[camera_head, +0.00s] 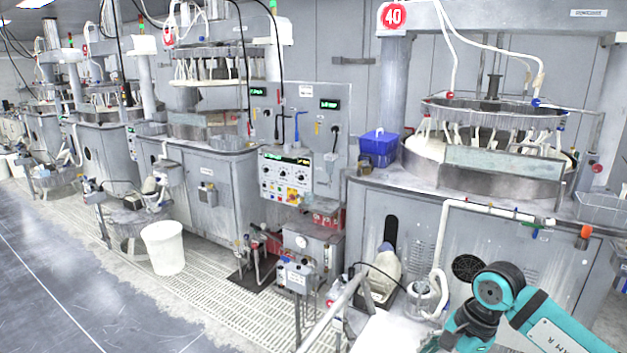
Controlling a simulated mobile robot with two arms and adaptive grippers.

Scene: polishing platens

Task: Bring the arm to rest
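A teal and black arm of mine (540,320) comes in from the lower right corner. It bends at a round joint and runs down to the bottom edge of the head view. Its gripper cannot be made out; the lower end of the arm is cut off by the frame. My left arm and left gripper do not show. No object can be seen held.
A polishing machine marked 40 (480,175) stands close at the right, with a blue bin (379,142) on its top. A control panel (285,177) stands mid-picture. A white bucket (163,248) stands by the floor grating (215,300). Open grey floor (60,290) lies at the left.

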